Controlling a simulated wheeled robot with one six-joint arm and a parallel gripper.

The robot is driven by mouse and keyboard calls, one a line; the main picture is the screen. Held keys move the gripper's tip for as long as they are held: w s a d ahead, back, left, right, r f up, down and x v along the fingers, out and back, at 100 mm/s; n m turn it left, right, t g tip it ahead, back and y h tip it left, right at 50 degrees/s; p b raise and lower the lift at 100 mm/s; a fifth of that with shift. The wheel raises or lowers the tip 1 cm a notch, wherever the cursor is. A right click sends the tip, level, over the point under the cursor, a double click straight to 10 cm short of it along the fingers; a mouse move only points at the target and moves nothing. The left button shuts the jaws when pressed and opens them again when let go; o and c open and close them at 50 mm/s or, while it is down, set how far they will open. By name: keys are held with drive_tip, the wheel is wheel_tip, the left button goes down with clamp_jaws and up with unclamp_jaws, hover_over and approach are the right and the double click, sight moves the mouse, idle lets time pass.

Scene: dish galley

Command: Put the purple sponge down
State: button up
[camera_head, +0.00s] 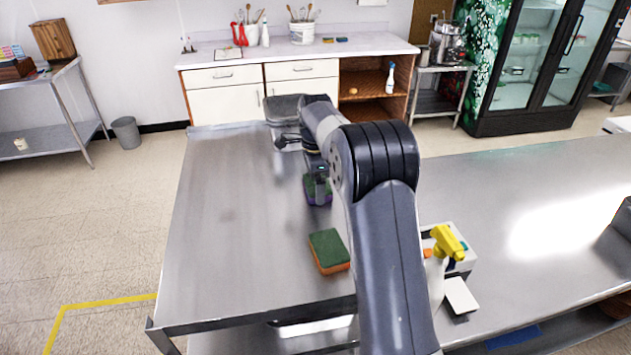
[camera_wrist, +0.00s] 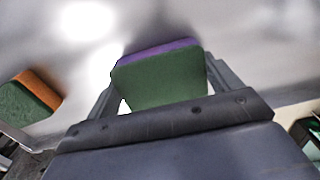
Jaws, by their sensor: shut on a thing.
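The purple sponge (camera_head: 312,198) has a green scouring side and is between the fingers of my gripper (camera_head: 318,188) over the steel table (camera_head: 240,230). In the wrist view the sponge (camera_wrist: 160,80) shows its green face with a purple edge, and both fingers of my gripper (camera_wrist: 163,90) press its sides. I cannot tell whether the sponge touches the table. My arm hides part of the area around it.
An orange and green sponge (camera_head: 329,251) lies nearer on the table. A grey container (camera_head: 284,112) stands at the far edge. A spray bottle with a yellow head (camera_head: 447,243) and a white box (camera_head: 462,262) are right of my arm. The table's left side is clear.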

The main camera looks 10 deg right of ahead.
drive_tip(key=o, duration=0.8)
drive_tip(key=shift+f, duration=0.1)
wheel_tip(320, 180, up, 12)
drive_tip(key=b, duration=0.1)
idle(0.4)
wheel_tip(320, 180, down, 12)
drive_tip(key=shift+r+p, duration=0.1)
drive_tip(key=shift+p, duration=0.45)
drive_tip(key=shift+r+b, duration=0.3)
drive_tip(key=shift+r, duration=0.75)
drive_tip(key=shift+f, duration=0.1)
